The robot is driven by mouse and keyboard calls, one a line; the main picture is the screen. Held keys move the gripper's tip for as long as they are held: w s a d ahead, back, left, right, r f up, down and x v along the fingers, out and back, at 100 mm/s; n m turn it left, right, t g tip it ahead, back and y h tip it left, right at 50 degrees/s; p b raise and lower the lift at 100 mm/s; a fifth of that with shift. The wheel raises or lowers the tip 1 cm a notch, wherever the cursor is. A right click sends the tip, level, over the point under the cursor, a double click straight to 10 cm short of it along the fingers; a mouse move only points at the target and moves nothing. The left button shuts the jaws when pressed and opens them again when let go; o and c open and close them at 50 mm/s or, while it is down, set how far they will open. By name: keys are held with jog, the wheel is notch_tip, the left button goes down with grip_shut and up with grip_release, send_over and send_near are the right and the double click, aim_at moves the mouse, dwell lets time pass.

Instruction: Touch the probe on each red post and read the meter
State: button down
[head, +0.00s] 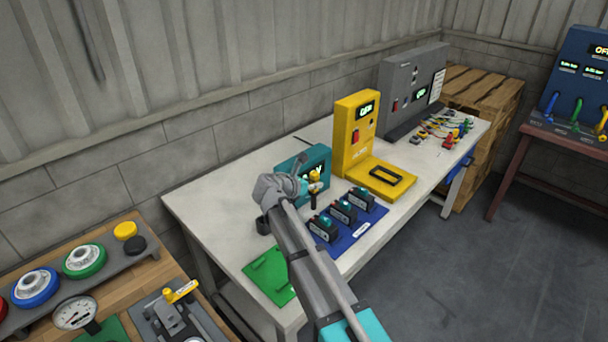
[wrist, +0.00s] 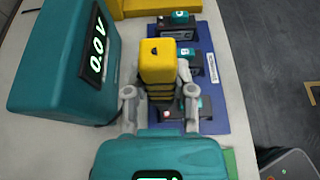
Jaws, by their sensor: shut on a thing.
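My gripper (wrist: 158,96) is shut on the yellow probe (wrist: 158,62), one finger on each side of it. In the head view, my gripper (head: 304,186) is beside the teal meter (head: 289,165). In the wrist view, the meter's display (wrist: 98,45) reads 0.0 V. Three dark batteries with teal caps (head: 323,228) (head: 343,212) (head: 361,199) stand in a row on a blue mat (head: 372,228). A small reddish post (wrist: 165,114) shows on the nearest battery (wrist: 190,108), just below the probe in the picture. The probe's tip is hidden, so I cannot tell whether it touches anything. Other red posts are not clear.
A yellow instrument (head: 355,130) with a yellow frame (head: 380,179) stands behind the batteries. A grey panel (head: 412,80) and coloured clips (head: 445,130) are farther back. A green mat (head: 270,276) lies at the near end of the white bench. A wooden table (head: 150,276) stands at left.

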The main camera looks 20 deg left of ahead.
aim_at(313, 176)
jog(key=shift+a, duration=0.45)
jog(key=shift+s+a, duration=0.4)
jog(key=r+p, duration=0.1)
jog(key=d+r+p, duration=0.2)
jog(key=shift+s+r+p, duration=0.15)
jog(key=shift+r+p, duration=0.2)
jog(key=shift+f, duration=0.15)
notch_tip(313, 176, down, 5)
jog(key=b, duration=0.5)
jog(key=shift+f+b, duration=0.15)
jog(key=shift+b, duration=0.15)
